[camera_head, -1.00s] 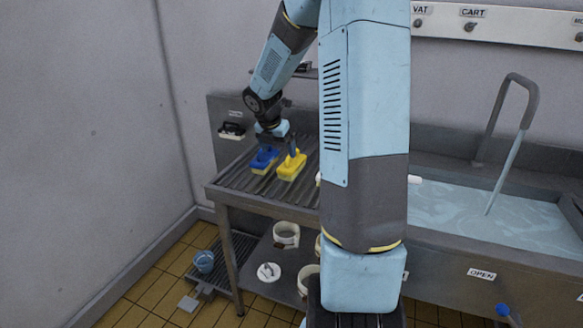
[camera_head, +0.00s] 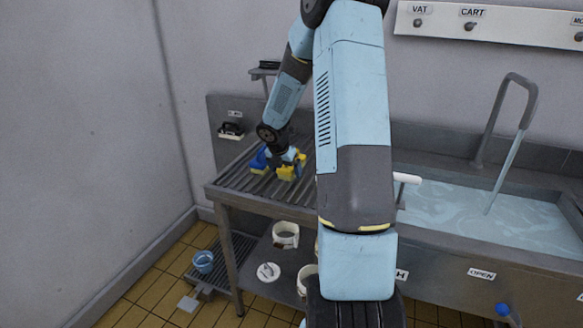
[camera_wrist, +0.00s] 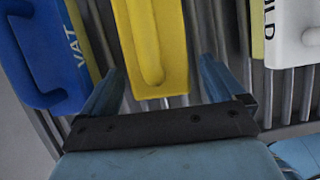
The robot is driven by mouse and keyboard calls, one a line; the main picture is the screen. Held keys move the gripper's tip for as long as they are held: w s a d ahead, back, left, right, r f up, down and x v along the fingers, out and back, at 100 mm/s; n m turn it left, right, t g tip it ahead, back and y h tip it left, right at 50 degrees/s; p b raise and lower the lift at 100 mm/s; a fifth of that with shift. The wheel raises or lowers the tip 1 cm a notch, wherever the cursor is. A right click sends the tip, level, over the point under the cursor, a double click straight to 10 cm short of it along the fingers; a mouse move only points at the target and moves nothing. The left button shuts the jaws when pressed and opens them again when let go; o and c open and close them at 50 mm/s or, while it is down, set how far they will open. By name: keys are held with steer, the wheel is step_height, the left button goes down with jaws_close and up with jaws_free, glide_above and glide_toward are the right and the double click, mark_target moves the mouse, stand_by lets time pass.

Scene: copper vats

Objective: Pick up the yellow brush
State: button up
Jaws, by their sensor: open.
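The yellow brush (camera_head: 287,174) lies on the ribbed draining rack, partly hidden by my gripper (camera_head: 285,160) just above it. In the wrist view the yellow brush (camera_wrist: 165,40), with its raised handle, sits between the two blue fingers of my gripper (camera_wrist: 163,75). The fingers are spread apart, with a gap visible on each side of the brush. I cannot tell how far down they reach beside it.
A blue brush (camera_wrist: 42,50) marked VAT lies close to the left, also in the head view (camera_head: 258,160). A white brush (camera_wrist: 295,30) lies to the right. A water-filled sink (camera_head: 455,215) is right of the rack (camera_head: 225,185).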

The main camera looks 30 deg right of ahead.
steer(key=shift+w+d+f, duration=0.1)
steer(key=shift+f, duration=0.35)
steer(key=shift+c, duration=0.4)
steer(key=c, duration=1.1)
